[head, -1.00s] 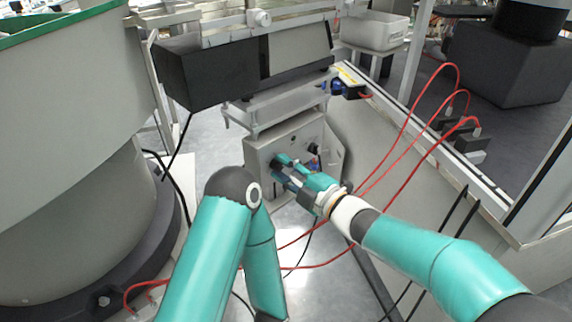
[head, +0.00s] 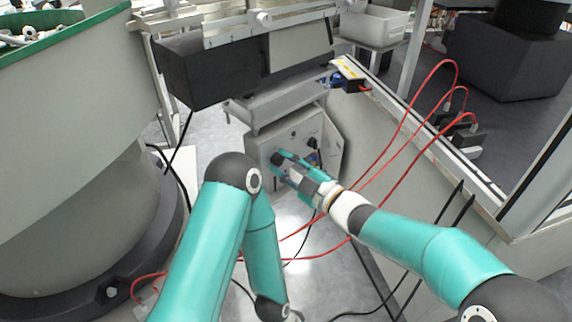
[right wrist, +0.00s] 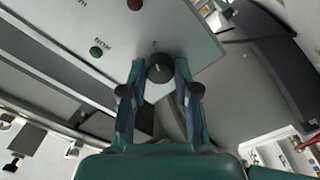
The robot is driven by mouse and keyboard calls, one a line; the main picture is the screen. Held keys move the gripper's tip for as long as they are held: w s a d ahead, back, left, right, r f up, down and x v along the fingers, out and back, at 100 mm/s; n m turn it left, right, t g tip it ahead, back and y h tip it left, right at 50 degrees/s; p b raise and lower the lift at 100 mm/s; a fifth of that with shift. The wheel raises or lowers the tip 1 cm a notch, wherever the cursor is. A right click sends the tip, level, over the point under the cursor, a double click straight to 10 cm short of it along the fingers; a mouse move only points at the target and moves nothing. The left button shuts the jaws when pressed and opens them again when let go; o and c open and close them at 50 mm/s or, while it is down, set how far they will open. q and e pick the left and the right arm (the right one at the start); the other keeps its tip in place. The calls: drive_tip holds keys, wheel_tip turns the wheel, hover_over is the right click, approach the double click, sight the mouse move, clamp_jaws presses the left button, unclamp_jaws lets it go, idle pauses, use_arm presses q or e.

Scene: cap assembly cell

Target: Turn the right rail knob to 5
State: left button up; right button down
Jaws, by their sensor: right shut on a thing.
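The control box (head: 322,164) is light grey and hangs under the rail unit. A round black knob (head: 278,158) is on its front face. In the right wrist view the knob (right wrist: 159,68) sits between the fingertips of my right gripper (right wrist: 158,72), with a finger on each side. My right gripper (head: 281,165) is shut on this knob in the head view. A pale pointer line shows on the knob, and a small mark beside it is too small to read surely. My left arm is in the head view, but its gripper is not.
A second dark knob (head: 311,143) is on the box to the right. A green button (right wrist: 96,50) and a red button (right wrist: 134,5) are on the panel. Red cables (head: 405,128) loop right of the box. A large grey bowl feeder (head: 70,120) stands at the left.

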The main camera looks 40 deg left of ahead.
drive_tip(key=shift+f, duration=0.15)
drive_tip(key=c, duration=0.8)
unclamp_jaws()
drive_tip(key=shift+w, duration=0.1)
drive_tip(key=shift+c, duration=0.2)
drive_tip(key=shift+d, duration=0.1)
drive_tip(key=shift+d, duration=0.35)
drive_tip(key=v, duration=1.1)
